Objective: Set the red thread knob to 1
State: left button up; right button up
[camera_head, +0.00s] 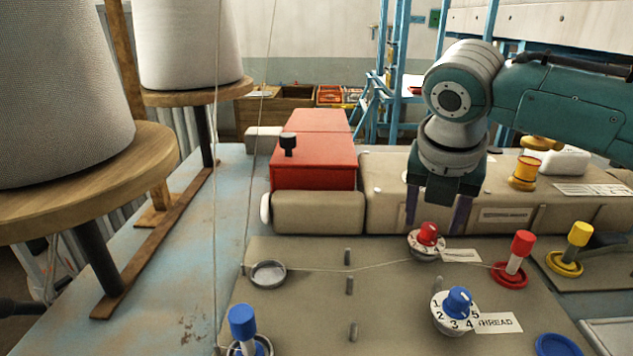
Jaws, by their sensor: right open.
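The red thread knob (428,234) sits on a pale round dial on the tan panel, right of the middle. A small white label (462,255) lies beside it. The dial's numbers are too small to read, so I cannot tell its setting. My right gripper (437,222) points down with its fingers apart, one on each side of the knob as seen here. It is open and holds nothing. I cannot tell whether the fingers touch the knob. My left gripper is not in view.
A blue knob (458,302) with a numbered dial stands nearer. Red (521,245), yellow (579,236) and blue (243,324) posts stand around. A thread crosses the panel (310,315). Behind is the machine's red block (313,165). Large thread cones (62,95) fill the left.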

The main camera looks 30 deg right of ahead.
jog(key=shift+w+d+f, duration=0.15)
jog(key=shift+f, duration=0.5)
jog(key=shift+c, duration=0.3)
grip_shut()
